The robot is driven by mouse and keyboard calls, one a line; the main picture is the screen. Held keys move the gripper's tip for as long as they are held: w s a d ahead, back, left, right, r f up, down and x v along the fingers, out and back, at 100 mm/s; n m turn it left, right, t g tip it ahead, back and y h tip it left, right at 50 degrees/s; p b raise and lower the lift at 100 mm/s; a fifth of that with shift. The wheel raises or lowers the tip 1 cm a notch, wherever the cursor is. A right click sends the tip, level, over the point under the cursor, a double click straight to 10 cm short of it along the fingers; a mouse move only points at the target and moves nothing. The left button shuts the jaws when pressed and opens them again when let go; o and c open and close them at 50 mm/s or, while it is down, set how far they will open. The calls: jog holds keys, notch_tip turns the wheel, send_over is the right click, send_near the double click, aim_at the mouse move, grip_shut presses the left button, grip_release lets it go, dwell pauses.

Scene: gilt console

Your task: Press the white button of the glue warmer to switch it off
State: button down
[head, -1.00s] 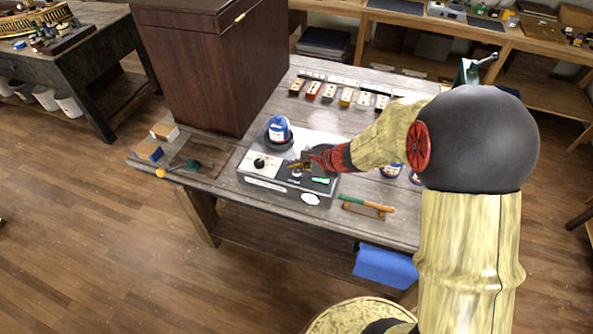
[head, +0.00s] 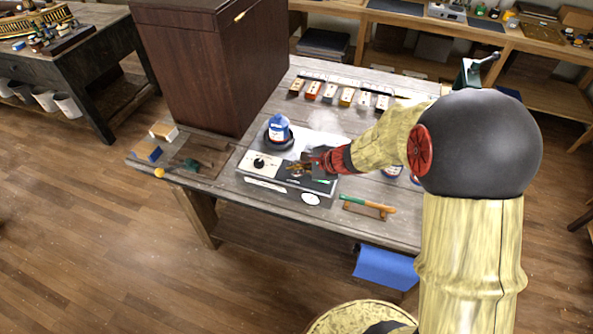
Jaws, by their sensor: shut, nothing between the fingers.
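The glue warmer (head: 262,185) is a low box with a pale and dark front panel, near the front edge of the grey wooden table. A black knob (head: 259,163) sits on the pale left part of its panel. A blue and white pot (head: 278,128) stands in a dark ring at its back left. My gripper (head: 303,168) is shut and empty, over the dark right part of the panel. I cannot make out the white button; the gripper covers that area. Whether the fingertips touch the panel cannot be told.
A dark wooden cabinet (head: 208,60) stands behind left. A green-handled tool (head: 366,205) lies to the right, and blocks (head: 147,151) lie at the left corner. A row of small coloured blocks (head: 346,97) is at the back.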

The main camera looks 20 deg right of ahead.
jog(key=shift+f+b, duration=0.4)
jog(key=shift+b, duration=0.1)
dwell(0.4)
jog(key=shift+r, duration=0.15)
jog(key=shift+r+p, duration=0.6)
jog(key=shift+r, duration=0.15)
notch_tip(320, 180, up, 6)
jog(key=p, duration=0.4)
dwell(0.6)
